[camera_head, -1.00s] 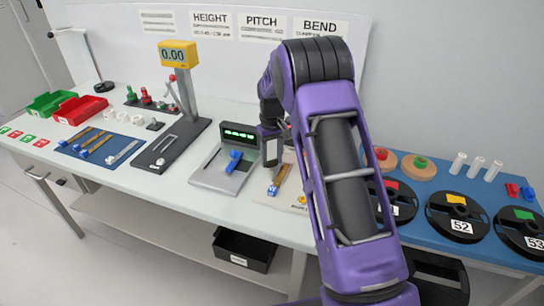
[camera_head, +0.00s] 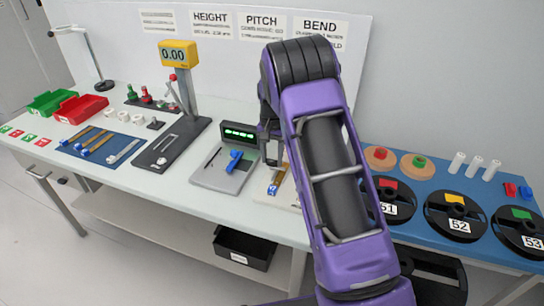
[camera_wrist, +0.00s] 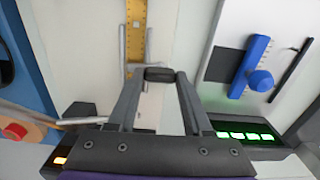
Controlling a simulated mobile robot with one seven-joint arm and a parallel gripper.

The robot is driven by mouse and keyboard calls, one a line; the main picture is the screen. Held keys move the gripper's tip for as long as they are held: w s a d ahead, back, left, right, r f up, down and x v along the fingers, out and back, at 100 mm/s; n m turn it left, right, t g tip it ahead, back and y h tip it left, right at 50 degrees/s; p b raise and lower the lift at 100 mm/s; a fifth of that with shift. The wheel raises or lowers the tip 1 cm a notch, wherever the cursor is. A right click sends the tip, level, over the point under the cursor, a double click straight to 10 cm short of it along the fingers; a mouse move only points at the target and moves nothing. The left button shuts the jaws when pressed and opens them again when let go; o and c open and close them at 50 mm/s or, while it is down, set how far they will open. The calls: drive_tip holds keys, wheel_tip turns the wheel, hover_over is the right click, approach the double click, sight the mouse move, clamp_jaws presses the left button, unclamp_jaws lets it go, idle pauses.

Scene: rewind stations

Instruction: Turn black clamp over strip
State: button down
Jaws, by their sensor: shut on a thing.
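The black clamp (camera_wrist: 160,74) is a small dark block between my fingertips in the wrist view. My gripper (camera_wrist: 159,80) is shut on it. The brass strip (camera_wrist: 137,30) has ruler marks and runs up the picture from beside the clamp, on a pale board. The clamp's left end is at the strip's lower right edge; how far it lies over the strip I cannot tell. In the head view my gripper (camera_head: 271,158) is low over the board, and the strip (camera_head: 278,178) shows beside it. The clamp is hidden there by my arm.
A grey gauge (camera_head: 224,172) with a blue slider and green-lit display stands just left of my gripper. Black numbered reels (camera_head: 459,216) sit on the blue mat at right.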

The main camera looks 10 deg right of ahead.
sight(272, 160)
drive_tip(key=shift+m, duration=0.3)
drive_tip(key=shift+c, duration=1.6)
unclamp_jaws()
wheel_tip(272, 160, up, 18)
drive_tip(key=p, duration=0.1)
drive_tip(key=shift+f, duration=0.25)
